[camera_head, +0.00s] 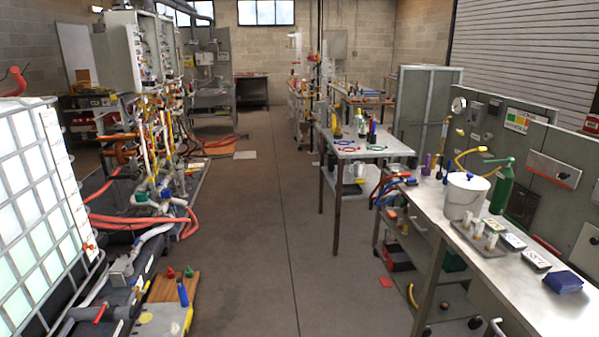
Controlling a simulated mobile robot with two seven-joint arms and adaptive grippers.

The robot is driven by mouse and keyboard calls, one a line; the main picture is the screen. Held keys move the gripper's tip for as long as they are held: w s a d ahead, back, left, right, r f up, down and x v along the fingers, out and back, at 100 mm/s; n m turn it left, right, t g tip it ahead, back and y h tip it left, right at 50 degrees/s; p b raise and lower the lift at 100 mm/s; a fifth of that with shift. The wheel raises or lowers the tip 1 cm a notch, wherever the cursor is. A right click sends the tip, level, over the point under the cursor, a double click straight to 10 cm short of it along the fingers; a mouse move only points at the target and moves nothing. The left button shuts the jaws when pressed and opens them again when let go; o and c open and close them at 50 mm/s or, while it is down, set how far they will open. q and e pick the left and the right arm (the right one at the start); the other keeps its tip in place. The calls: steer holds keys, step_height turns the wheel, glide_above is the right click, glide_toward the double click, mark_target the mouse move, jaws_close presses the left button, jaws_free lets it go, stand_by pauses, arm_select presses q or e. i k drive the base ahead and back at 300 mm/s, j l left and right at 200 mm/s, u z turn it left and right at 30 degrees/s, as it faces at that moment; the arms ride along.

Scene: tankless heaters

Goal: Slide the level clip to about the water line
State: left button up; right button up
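A white caged tank (30,185) stands at the left edge, cut off by the frame. A tall white strip with small markings (62,170) runs down its right front corner. A small red clip (88,247), which looks like the level clip, sits near the lower end of this strip. The tank's cells look whiter at the top and faintly green lower down; I cannot make out a sharp water line. Neither of my grippers is in view.
Pipes and red hoses (140,218) crowd the floor right of the tank, with a wooden board (172,288) in front. A concrete aisle (250,230) is clear down the middle. A metal bench (480,265) with a white bucket (465,196) stands at right.

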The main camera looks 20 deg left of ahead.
mark_target(85, 248)
steer(key=i+j+u, duration=0.15)
steer(key=i+u, duration=1.05)
steer(key=i+l+u, duration=0.25)
steer(key=u, duration=0.15)
steer(key=i+u, duration=0.75)
